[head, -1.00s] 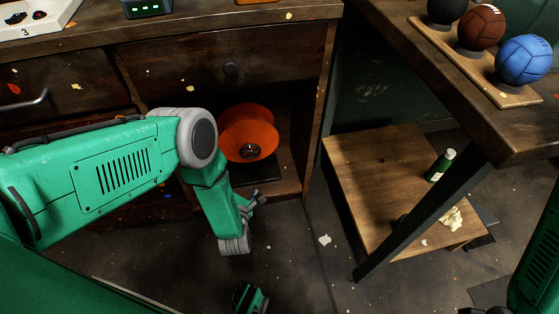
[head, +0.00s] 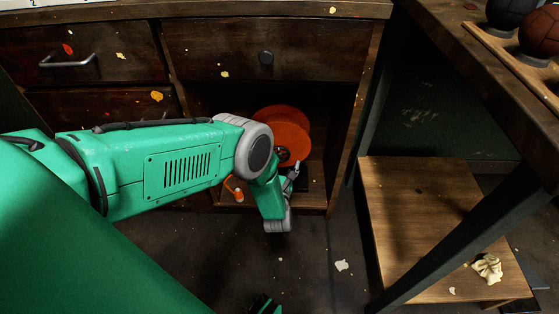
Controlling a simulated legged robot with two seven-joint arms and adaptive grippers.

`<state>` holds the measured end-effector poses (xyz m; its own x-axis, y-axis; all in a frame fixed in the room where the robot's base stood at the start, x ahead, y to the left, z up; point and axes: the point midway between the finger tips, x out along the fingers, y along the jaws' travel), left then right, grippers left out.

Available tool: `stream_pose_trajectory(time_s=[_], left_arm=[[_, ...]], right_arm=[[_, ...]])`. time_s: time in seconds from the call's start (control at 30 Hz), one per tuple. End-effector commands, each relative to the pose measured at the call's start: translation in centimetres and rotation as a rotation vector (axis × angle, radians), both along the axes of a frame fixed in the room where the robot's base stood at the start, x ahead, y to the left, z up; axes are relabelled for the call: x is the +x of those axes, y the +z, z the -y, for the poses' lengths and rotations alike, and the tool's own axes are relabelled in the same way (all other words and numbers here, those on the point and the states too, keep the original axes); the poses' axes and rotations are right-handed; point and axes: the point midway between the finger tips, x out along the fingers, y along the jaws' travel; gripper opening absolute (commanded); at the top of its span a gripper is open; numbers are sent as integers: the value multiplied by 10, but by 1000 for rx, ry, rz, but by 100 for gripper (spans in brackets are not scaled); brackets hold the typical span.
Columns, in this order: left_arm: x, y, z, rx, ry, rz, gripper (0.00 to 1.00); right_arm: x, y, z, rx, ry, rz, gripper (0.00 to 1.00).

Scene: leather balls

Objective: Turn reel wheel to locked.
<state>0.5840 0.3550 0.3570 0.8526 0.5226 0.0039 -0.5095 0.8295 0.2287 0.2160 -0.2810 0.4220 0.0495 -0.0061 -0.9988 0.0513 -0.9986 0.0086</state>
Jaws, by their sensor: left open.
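The orange reel wheel (head: 288,122) stands in the open cubby of the dark wooden cabinet. My left wrist covers its lower left part. My left gripper (head: 293,178) is open at the cubby mouth, in front of and just below the reel's hub. It appears empty, and I cannot tell whether it touches the reel. A small orange part (head: 236,191) shows low at the left under my forearm; I cannot tell whether it belongs to the reel. No lock marking is readable.
Another drawer has a bar handle (head: 68,62). The workbench leg (head: 465,235) and low wooden shelf (head: 420,215) stand at right. Balls rest on a wooden rack (head: 510,65) above. The floor in front is clear apart from scraps.

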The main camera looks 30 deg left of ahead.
Motion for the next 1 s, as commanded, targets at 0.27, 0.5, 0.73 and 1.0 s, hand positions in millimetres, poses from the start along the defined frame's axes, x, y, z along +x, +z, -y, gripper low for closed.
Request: stream_pose_trajectory(time_s=[0.27,0.5,0.73,1.0], left_arm=[[23,-6,-20,-15,1,1,87],[24,-3,-19,-9,0,-1,87],[24,-1,-16,-4,-1,0,38],[25,-2,-15,-9,-5,2,38]], right_arm=[[0,-13,0,0,0,0,48],[0,-12,0,1,1,0,48],[0,-12,0,0,0,0,48],[0,-12,0,0,0,0,48]])
